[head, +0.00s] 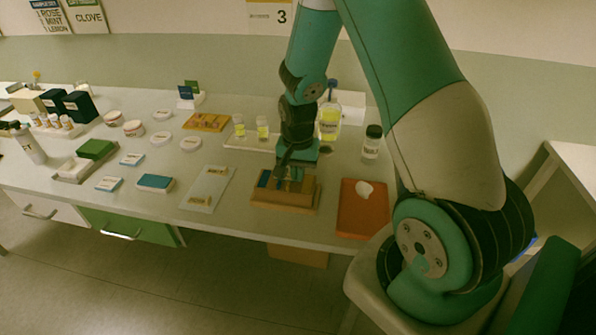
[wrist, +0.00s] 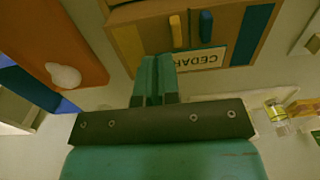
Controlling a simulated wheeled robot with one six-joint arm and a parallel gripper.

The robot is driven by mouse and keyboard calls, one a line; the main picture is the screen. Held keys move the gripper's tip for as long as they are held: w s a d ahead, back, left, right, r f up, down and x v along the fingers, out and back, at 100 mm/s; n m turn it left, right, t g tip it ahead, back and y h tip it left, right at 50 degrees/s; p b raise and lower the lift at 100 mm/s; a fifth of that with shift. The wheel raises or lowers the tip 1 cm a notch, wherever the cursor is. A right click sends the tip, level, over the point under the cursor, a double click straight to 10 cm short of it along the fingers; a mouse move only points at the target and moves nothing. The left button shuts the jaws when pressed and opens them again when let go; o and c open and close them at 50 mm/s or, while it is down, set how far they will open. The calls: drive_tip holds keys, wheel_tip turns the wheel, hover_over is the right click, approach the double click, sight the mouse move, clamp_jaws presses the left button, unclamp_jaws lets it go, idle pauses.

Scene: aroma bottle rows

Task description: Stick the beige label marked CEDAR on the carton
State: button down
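The beige label marked CEDAR (wrist: 203,60) is upside down in the wrist view, against the brown block (wrist: 145,40). Its left end is partly hidden by my fingers. In the head view my gripper (head: 291,177) points down over this block (head: 283,206) near the table's front edge. In the wrist view my gripper's fingers (wrist: 159,62) are side by side, with nothing visible between them. I cannot tell whether they touch the label. I cannot tell which box is the carton; a beige box (head: 27,101) stands at the far left beside dark boxes (head: 78,107).
A red-orange mat (head: 360,218) with a white lump lies right of the block. A white tray (head: 207,188) lies left of it. Bottles with yellow liquid (head: 329,122) and a dark-capped jar (head: 371,143) stand behind. Several small containers and cards fill the left side.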

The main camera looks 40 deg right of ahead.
drive_tip(key=shift+f, duration=0.35)
idle(1.1)
drive_tip(key=c, duration=1.3)
unclamp_jaws()
drive_tip(key=shift+o, duration=0.2)
drive_tip(key=shift+r, duration=0.15)
drive_tip(key=shift+r+p, duration=3.2)
drive_tip(key=shift+r, duration=0.7)
